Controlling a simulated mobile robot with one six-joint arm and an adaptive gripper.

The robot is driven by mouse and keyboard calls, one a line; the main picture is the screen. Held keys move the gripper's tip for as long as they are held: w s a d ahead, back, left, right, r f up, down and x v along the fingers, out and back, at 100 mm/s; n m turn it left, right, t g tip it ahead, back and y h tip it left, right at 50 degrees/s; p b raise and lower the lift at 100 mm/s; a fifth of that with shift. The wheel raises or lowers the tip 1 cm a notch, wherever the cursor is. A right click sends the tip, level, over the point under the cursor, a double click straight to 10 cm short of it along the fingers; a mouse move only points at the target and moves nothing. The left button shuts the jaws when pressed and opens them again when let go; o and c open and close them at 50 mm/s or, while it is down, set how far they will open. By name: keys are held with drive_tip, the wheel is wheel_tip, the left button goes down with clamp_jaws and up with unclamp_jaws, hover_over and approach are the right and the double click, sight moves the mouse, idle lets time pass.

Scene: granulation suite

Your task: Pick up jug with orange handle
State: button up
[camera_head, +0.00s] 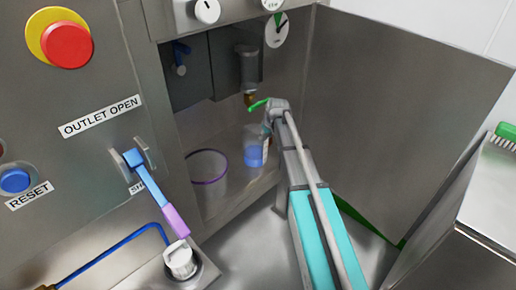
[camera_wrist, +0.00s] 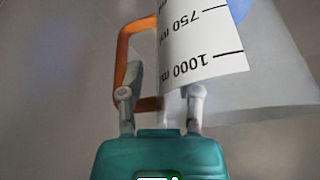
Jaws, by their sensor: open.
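In the wrist view, a clear jug (camera_wrist: 270,60) with an orange handle (camera_wrist: 123,60) fills the upper right. Its white scale label (camera_wrist: 205,45) reads 750 and 1000 ml, upside down. My gripper (camera_wrist: 165,90) is open close to the handle. The left finger overlaps the handle loop and the right finger overlaps the label's lower edge; contact cannot be told. In the head view, my gripper (camera_head: 268,118) is inside the steel recess, beside a clear vessel with blue contents (camera_head: 254,153). Whether that vessel is the orange-handled jug cannot be told; no orange handle shows clearly there.
A clear container with a purple rim (camera_head: 208,180) stands left of the blue vessel. A spout (camera_head: 249,75) hangs above. A steel door panel (camera_head: 395,110) bounds the right. A blue and purple lever (camera_head: 155,190) sticks out at the left front. A green brush (camera_head: 506,134) lies far right.

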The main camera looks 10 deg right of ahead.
idle(0.3)
clamp_jaws()
drive_tip(key=shift+r, duration=0.2)
idle(0.4)
drive_tip(key=shift+r+p, duration=0.95)
drive_tip(key=shift+p, duration=0.25)
drive_tip(key=s+r+p, duration=1)
drive_tip(key=s, duration=0.4)
drive_tip(key=shift+a+r+p, duration=0.25)
drive_tip(key=shift+r+p, duration=0.05)
drive_tip(key=shift+r, duration=0.05)
